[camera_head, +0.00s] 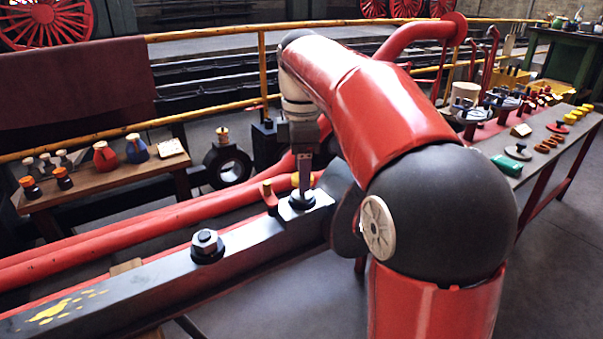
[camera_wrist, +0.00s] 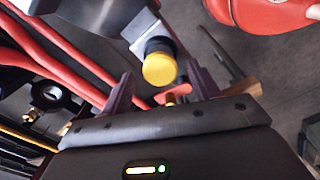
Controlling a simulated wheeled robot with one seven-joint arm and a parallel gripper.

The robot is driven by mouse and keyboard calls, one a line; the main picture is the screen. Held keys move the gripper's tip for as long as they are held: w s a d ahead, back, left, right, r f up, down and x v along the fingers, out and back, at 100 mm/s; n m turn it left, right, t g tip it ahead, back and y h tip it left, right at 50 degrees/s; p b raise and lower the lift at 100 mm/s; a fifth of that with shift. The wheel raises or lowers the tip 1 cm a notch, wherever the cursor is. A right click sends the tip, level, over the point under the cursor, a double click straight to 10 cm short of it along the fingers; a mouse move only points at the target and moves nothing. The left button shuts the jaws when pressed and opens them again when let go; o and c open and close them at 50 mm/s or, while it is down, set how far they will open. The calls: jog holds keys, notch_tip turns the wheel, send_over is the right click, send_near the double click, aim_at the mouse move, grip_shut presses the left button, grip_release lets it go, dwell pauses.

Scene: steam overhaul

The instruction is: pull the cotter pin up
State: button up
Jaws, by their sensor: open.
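A yellow round head on a dark collar (camera_head: 304,203) sits on the grey beam (camera_head: 150,285); I take it to be the cotter pin (camera_head: 309,182), though its shank is not clear. In the wrist view the yellow head (camera_wrist: 160,69) appears between the two fingertips, seen from above. My gripper (camera_head: 303,184) is open and points down over it, hiding part of it in the head view. In the wrist view my gripper (camera_wrist: 162,76) has a finger on each side, with visible gaps to the head. I cannot tell whether the fingertips reach its height.
A large hex nut (camera_head: 206,242) stands on the beam to the left. A red piece with a yellow knob (camera_head: 268,195) is close beside the gripper. Red pipes (camera_head: 120,236) run behind the beam. A wooden bench (camera_head: 95,182) stands left, and a long parts table (camera_head: 540,152) right.

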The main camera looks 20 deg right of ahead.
jog(key=shift+f, duration=0.3)
